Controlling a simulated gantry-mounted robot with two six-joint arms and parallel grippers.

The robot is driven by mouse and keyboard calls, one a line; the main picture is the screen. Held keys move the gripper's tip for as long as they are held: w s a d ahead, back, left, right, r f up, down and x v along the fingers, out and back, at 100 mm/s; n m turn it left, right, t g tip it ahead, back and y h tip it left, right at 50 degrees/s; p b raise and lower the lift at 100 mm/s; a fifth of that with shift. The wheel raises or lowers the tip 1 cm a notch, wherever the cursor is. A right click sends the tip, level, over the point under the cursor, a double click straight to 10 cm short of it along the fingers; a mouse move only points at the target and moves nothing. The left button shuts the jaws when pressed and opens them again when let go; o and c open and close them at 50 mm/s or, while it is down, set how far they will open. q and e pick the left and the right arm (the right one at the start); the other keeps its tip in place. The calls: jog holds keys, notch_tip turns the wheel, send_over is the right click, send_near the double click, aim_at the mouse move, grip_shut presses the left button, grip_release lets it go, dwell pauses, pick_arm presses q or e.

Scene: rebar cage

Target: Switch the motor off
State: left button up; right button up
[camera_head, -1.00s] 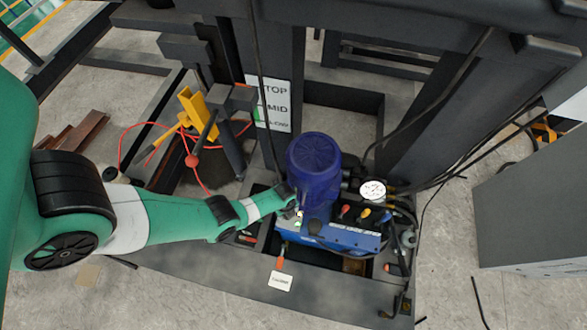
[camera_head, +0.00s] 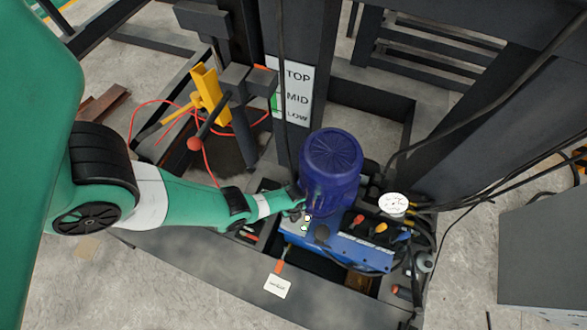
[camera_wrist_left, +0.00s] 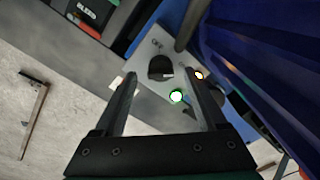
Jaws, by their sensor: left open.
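The blue motor (camera_head: 331,165) stands upright on a blue hydraulic unit (camera_head: 345,250) in the head view. A pale switch panel (camera_wrist_left: 150,58) with a black rotary knob (camera_wrist_left: 161,68) shows in the left wrist view. In the head view my left gripper (camera_head: 299,207) is beside the motor, mostly hidden. My right gripper is not in view.
A pressure gauge (camera_head: 393,204) and coloured levers (camera_head: 380,228) are right of the motor. A TOP/MID/LOW sign (camera_head: 296,92) is on the post behind. A white tag (camera_head: 278,286) hangs in front. Black hoses run to the right. A grey cabinet (camera_head: 545,245) stands at the right.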

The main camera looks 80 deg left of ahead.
pick_arm(q)
notch_tip(320, 180, down, 2)
jog(key=shift+b, duration=0.35)
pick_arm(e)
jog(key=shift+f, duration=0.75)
pick_arm(q)
jog(key=shift+r, duration=0.1)
jog(key=shift+c, duration=0.3)
grip_shut()
